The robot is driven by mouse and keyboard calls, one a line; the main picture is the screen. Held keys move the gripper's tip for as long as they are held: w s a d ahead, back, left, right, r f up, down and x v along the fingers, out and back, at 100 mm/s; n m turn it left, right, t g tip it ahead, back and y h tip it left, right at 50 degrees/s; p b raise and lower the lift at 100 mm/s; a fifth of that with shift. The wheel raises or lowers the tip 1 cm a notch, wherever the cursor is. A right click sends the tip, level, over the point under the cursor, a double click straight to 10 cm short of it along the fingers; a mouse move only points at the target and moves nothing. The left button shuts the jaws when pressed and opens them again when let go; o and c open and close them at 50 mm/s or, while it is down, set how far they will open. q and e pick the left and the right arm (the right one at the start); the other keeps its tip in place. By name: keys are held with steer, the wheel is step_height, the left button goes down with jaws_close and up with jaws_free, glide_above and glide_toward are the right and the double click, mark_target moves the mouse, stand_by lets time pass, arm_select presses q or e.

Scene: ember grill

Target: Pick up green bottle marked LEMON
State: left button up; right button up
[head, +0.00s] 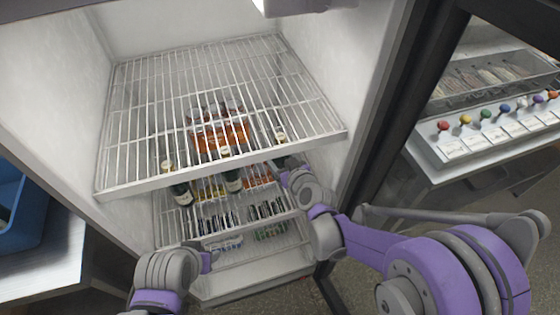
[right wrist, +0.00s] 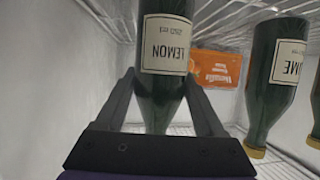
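The green LEMON bottle (right wrist: 166,85) is dark, with a cream label that reads upside down in the right wrist view. My right gripper (right wrist: 160,76) has one finger on each side of its narrowing upper part. The fingers lie close to the glass, but I cannot tell whether they grip it. In the head view my right gripper (head: 284,172) reaches under the fridge's wire top shelf, beside the rightmost bottle (head: 281,137). My left gripper (head: 209,257) is low at the fridge front; its fingers are hidden.
A bottle labelled like LIME (right wrist: 276,80) stands right of LEMON in the wrist view, near an orange box (right wrist: 216,68). The wire shelf (head: 220,110) covers the bottles from above. Lower shelves hold small items. The fridge's right wall is close.

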jaws_close()
